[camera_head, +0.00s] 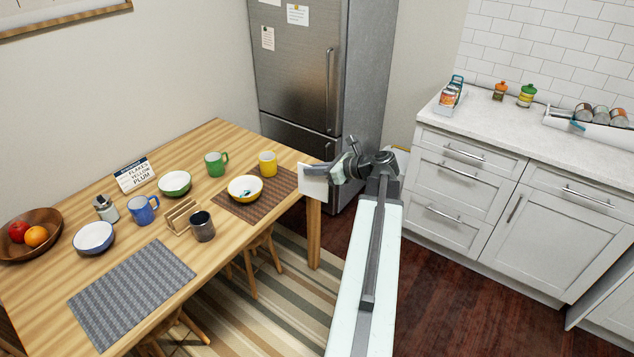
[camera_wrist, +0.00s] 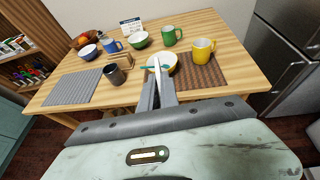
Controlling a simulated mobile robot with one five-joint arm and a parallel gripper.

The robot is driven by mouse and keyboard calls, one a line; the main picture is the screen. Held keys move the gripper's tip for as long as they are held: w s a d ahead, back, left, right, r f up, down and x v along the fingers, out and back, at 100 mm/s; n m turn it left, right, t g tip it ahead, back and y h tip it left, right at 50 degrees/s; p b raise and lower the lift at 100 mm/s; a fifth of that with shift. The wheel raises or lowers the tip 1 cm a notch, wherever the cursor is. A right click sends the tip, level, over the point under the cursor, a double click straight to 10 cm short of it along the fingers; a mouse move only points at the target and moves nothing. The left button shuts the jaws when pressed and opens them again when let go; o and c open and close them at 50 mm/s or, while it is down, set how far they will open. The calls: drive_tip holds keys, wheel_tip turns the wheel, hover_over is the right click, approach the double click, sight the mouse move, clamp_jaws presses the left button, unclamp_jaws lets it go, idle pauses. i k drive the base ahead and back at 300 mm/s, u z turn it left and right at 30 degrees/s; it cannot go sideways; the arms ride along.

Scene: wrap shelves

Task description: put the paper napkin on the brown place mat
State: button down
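My gripper (camera_head: 332,173) is shut on the paper napkin (camera_head: 313,181), a flat white square that hangs out to the left of the fingers. In the wrist view the napkin (camera_wrist: 157,73) shows nearly edge-on as a white sliver between the fingertips. The brown place mat (camera_head: 272,197) lies at the near right end of the wooden table, to the left of the napkin in the head view. It also shows in the wrist view (camera_wrist: 212,80). A yellow bowl (camera_head: 245,195) with something teal in it and a yellow mug (camera_head: 268,163) stand on the mat.
A grey mat (camera_head: 130,290), dark cup (camera_head: 202,227), wooden rack (camera_head: 181,217), blue mug (camera_head: 143,209), green bowl (camera_head: 174,184) and green mug (camera_head: 216,164) are on the table. A fridge (camera_head: 300,65) stands behind, and a counter (camera_head: 540,125) is at right.

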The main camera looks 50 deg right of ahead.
sight(283, 184)
drive_tip(key=z, duration=0.2)
drive_tip(key=i, duration=1)
drive_tip(key=z, duration=0.05)
